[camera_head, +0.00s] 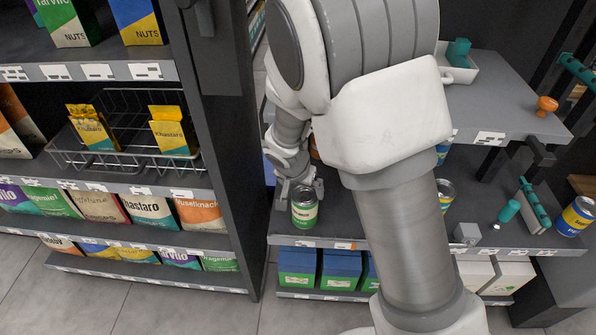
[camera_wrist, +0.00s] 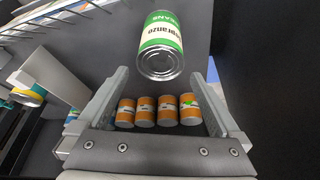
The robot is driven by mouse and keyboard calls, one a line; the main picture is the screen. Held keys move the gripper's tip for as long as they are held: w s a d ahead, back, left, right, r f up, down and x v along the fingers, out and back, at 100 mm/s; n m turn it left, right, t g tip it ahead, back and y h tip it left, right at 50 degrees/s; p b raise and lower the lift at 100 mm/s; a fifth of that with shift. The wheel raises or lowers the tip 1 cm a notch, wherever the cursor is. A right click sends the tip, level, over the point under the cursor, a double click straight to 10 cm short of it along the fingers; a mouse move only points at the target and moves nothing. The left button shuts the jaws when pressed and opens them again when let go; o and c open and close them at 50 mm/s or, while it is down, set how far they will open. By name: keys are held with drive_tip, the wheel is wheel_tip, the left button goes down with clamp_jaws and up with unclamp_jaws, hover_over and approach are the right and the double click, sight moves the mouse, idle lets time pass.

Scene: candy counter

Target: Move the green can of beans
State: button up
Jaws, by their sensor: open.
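The green can of beans (camera_head: 305,208) has a green and cream label and stands near the front edge of the counter's middle shelf. In the wrist view the can (camera_wrist: 161,45) is in front of the fingertips, roughly centred between their lines and apart from both fingers. In the wrist view my gripper (camera_wrist: 160,78) is open, with nothing held between the fingers.
Several orange cans (camera_wrist: 160,110) show between the fingers in the wrist view. A blue and yellow can (camera_head: 444,192) and a grey block (camera_head: 467,234) stand to the right on the shelf. A dark rack (camera_head: 222,150) with packets and a wire basket (camera_head: 130,160) stands left.

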drive_tip(key=p+v, duration=0.1)
drive_tip(key=v, duration=0.6)
drive_tip(key=shift+r, duration=0.35)
drive_tip(key=shift+s+p, duration=0.1)
drive_tip(key=shift+p, duration=0.2)
